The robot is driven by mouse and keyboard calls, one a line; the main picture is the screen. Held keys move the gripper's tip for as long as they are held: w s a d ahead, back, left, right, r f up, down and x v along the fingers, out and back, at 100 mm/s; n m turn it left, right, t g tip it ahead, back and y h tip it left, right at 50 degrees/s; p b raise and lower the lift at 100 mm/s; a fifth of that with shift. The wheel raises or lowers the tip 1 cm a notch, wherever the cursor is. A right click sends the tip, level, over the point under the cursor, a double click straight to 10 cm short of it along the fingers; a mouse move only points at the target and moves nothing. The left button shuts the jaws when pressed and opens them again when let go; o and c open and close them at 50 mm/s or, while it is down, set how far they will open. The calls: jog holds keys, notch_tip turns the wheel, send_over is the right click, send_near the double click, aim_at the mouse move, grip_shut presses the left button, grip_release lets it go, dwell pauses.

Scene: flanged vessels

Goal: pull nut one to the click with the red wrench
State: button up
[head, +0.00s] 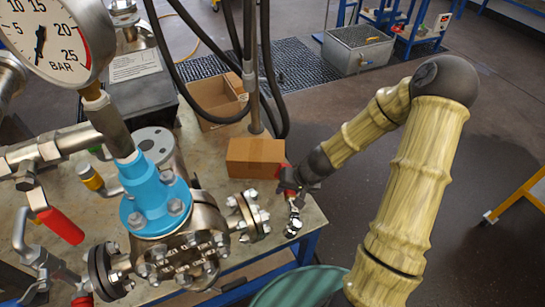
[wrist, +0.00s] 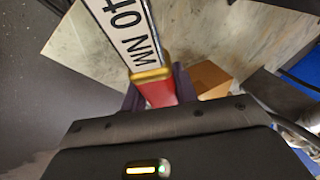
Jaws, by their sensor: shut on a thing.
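My gripper (head: 290,184) is shut on the red handle of the wrench (wrist: 160,92). In the wrist view the wrench shows a gold band and a pale scale with dark lettering, partly cut off by the frame. In the head view its metal end (head: 293,226) points down by the table's right edge. The vessel (head: 152,200) has a blue collar and a front bolted flange (head: 188,262). A smaller side flange (head: 248,215) with several nuts lies left of the wrench, apart from it. I cannot tell which nut is nut one.
A cardboard box (head: 256,157) stands on the table just behind my gripper. An open box (head: 215,100), black hoses and a post (head: 252,60) are farther back. A pressure gauge (head: 50,35) and red-handled valve (head: 62,226) stand at left. A green bin (head: 300,287) is below the table edge.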

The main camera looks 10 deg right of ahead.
jog(key=shift+s+a+r+g+y+b, duration=0.15)
jog(key=shift+s+a+r+y+b, duration=0.1)
jog(key=shift+a+y, duration=0.25)
jog(key=shift+s+a+r+g+y+b, duration=0.1)
jog(key=shift+s+a+r+g+y, duration=0.15)
jog(key=shift+y, duration=0.45)
notch_tip(320, 180, up, 14)
jog(key=w+a+m+y+b, duration=0.2)
jog(key=a+m+y+b, duration=0.1)
jog(key=y, duration=0.7)
jog(key=shift+w+f+g, duration=0.2)
jog(key=shift+w+g, duration=0.15)
jog(key=shift+g, duration=0.05)
